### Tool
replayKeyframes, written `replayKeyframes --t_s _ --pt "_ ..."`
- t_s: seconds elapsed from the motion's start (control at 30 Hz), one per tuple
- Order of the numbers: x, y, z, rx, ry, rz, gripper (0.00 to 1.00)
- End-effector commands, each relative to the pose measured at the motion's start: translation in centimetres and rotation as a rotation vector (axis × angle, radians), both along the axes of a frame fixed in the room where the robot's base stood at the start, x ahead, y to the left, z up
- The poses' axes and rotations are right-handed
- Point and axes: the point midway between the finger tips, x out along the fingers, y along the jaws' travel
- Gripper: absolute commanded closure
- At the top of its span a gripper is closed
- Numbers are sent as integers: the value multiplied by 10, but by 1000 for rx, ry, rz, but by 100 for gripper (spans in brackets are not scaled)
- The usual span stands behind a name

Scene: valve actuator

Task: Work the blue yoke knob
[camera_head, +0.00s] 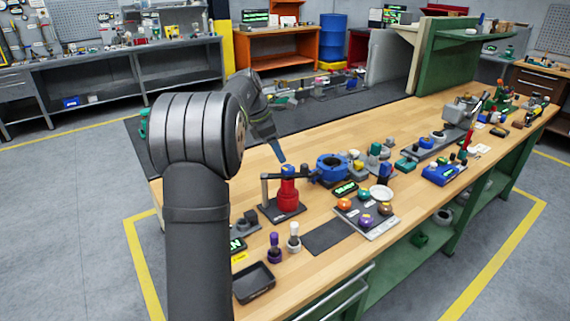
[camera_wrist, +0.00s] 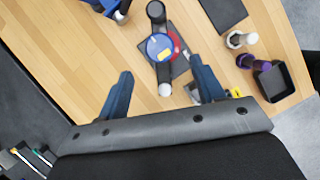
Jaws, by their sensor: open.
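The blue yoke knob (camera_head: 288,171) sits on top of a red valve actuator body (camera_head: 287,194) on a dark base plate. In the wrist view the knob (camera_wrist: 158,46) is a blue disc with a yellow mark, and a dark bar with rounded ends crosses it. My gripper (camera_head: 279,155) is just above the knob, slightly to its left, in the head view. In the wrist view my gripper (camera_wrist: 160,66) shows two blue fingers wide apart, with the knob framed between and beyond their tips. The jaws are open and empty. Contact is not visible.
A blue ring-shaped valve body (camera_head: 332,168) stands close to the right. A purple-handled plug (camera_head: 274,247), a white-topped plug (camera_head: 294,238) and a black tray (camera_head: 253,282) are in front. A dark mat (camera_head: 328,236) and a panel of coloured knobs (camera_head: 366,217) lie to the right.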

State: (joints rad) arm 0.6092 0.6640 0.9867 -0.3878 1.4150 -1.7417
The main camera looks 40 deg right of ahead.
Motion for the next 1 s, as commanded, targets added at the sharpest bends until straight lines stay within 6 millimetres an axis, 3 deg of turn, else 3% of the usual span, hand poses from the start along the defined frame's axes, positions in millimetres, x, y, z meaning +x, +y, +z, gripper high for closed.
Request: replayKeyframes --t_s 0.1,0.3,0.73,0.97,1.0 --pt "-4 -9 -23 2 1 -1 38" --pt "-8 -19 -49 0 0 -1 38" --pt "-9 -22 -59 -1 -2 0 38" --pt "-9 -22 -58 0 -1 -1 81" --pt "-9 -22 -58 0 -1 -1 83"
